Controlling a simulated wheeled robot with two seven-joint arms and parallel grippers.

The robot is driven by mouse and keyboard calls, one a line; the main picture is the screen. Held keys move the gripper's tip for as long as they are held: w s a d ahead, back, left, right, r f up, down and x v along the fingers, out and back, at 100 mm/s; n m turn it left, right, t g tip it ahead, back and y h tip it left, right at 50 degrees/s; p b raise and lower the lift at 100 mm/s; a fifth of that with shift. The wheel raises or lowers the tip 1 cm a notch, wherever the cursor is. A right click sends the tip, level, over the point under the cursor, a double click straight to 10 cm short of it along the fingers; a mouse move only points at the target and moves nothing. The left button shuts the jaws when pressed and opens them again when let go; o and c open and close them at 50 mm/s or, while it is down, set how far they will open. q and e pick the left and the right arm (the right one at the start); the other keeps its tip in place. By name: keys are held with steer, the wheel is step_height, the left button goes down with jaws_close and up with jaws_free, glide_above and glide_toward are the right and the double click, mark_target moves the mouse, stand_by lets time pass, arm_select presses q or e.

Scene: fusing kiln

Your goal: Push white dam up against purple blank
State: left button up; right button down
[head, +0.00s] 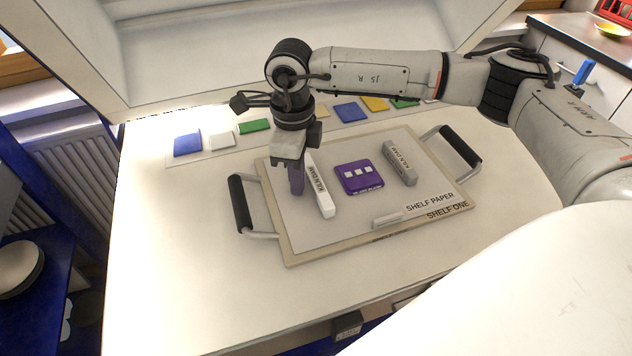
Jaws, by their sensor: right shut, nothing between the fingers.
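The white dam (321,190), a long bar marked KILN DAM, lies on the shelf paper, left of the purple blank. The purple blank (351,183) is a flat square with small white squares on top. A gap of bare paper shows between them. My right gripper (297,190) points down just left of the white dam, shut and empty, its fingers low near the paper. I cannot tell whether it touches the dam. The gripper and wrist hide part of the dam's far end. My left gripper is not in view.
A grey dam (399,163) lies right of the purple blank. A small pale bar (387,221) lies near the front of the shelf board (290,247), which has black handles (241,203) (461,146) at both sides. Coloured glass squares (187,145) line the back. The table front is clear.

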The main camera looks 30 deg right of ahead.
mark_target(318, 178)
steer(key=shift+s+d, duration=0.2)
steer(key=shift+d, duration=0.7)
steer(key=shift+s+d, duration=0.25)
steer(key=shift+d, duration=0.6)
steer(key=shift+s+d, duration=0.2)
steer(key=shift+d, duration=0.7)
stand_by(2.1)
steer(key=shift+a, duration=0.3)
steer(key=shift+w+a, duration=0.15)
steer(key=shift+a, duration=0.15)
step_height(318, 178, up, 9)
steer(key=p, duration=0.5)
stand_by(0.5)
stand_by(0.6)
